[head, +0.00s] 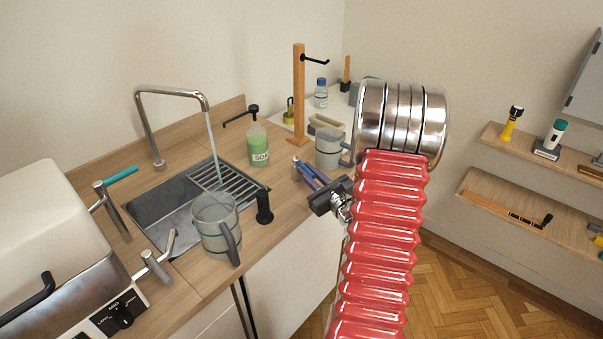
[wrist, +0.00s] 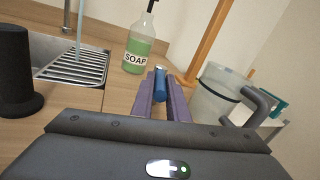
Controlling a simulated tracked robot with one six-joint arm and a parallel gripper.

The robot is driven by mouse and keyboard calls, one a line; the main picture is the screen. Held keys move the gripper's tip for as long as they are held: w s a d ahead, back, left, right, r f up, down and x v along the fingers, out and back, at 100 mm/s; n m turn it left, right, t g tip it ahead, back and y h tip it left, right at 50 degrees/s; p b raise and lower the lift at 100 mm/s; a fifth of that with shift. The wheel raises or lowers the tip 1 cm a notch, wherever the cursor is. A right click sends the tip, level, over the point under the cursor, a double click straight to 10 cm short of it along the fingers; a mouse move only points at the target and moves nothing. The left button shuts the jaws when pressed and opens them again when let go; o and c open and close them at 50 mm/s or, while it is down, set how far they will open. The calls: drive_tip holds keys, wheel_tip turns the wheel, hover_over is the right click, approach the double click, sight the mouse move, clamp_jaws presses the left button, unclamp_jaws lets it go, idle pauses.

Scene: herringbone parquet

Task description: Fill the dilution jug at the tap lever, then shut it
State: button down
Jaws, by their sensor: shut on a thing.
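A clear jug (head: 213,225) with a grey handle stands upright at the front of the sink in the head view. Its fill level is unclear. The stream also shows in the wrist view (wrist: 79,30). My gripper (wrist: 160,92) has purple fingers shut on a blue cylinder (wrist: 159,82), right of the sink; it also shows in the head view (head: 308,173). Whether the cylinder is loose or fixed is unclear. I cannot identify the tap lever for certain.
A green soap bottle (head: 258,146), a second jug (head: 329,148) and a wooden post (head: 299,95) stand behind my gripper. A black cylinder (head: 264,206) stands beside the sink (head: 150,212). A white-lidded appliance (head: 50,225) fills the left. Wall shelves (head: 520,215) are at right.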

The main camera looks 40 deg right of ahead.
drive_tip(key=shift+w+r, duration=0.1)
drive_tip(key=c, duration=1.7)
unclamp_jaws()
drive_tip(key=s+a, duration=0.1)
drive_tip(key=s, duration=0.8)
drive_tip(key=s+a, duration=0.1)
drive_tip(key=s, duration=0.3)
drive_tip(key=shift+s+a, duration=0.3)
drive_tip(key=shift+a, duration=0.05)
